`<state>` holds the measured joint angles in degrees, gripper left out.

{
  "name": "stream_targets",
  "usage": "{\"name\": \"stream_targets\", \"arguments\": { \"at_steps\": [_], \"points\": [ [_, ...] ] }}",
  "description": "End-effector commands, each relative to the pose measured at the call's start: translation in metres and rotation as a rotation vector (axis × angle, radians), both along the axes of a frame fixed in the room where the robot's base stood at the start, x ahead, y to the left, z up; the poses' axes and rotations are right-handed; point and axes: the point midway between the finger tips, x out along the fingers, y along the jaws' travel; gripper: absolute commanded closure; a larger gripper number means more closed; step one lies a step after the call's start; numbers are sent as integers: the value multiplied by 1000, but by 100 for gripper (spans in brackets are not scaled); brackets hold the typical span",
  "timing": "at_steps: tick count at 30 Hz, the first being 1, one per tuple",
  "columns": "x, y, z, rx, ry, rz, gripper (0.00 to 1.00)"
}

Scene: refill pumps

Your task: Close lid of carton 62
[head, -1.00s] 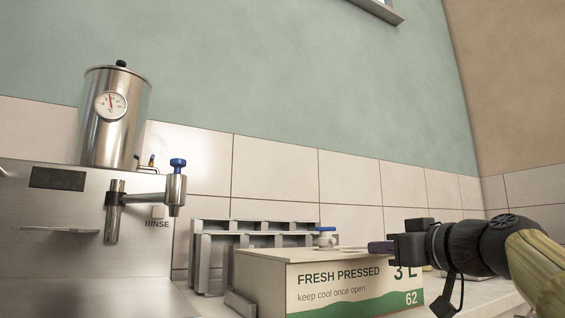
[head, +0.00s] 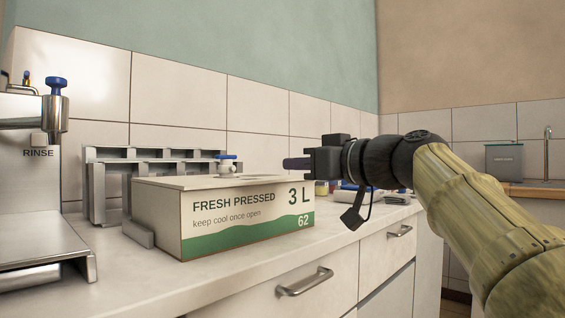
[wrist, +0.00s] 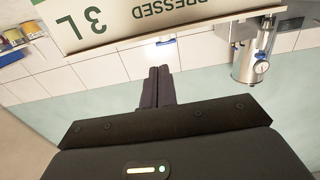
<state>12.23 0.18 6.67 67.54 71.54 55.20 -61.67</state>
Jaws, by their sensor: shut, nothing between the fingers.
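Carton 62 (head: 250,235) is a white and green box standing on the counter in the head view. Its pale top panel (head: 190,183) looks flat and level. I cannot tell whether it is fully seated. In the wrist view the carton (wrist: 130,22) shows upside down at the top, with the panel's edge along it. My gripper (head: 285,164) is shut and empty, just above the right end of the carton's top and pointing left. Its closed dark fingers also show in the wrist view (wrist: 158,70), apart from the carton.
A grey metal rack (head: 98,190) stands behind the carton. A blue-and-white tap (head: 227,165) shows above the carton's top. A steel rinse machine (head: 35,240) is at the left. Small jars and other items sit behind my gripper. The counter front (head: 140,280) is clear.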

Motion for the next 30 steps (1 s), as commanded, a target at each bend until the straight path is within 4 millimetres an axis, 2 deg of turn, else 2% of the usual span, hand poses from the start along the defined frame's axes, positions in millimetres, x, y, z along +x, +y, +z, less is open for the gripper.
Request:
{"name": "stream_targets", "arguments": {
  "at_steps": [4,9,30],
  "points": [
    [-20,-18,-9,1,-1,-1,100],
    [-33,-31,-15,0,-1,2,100],
    [-36,-35,-16,1,-4,1,100]
  ]
}}
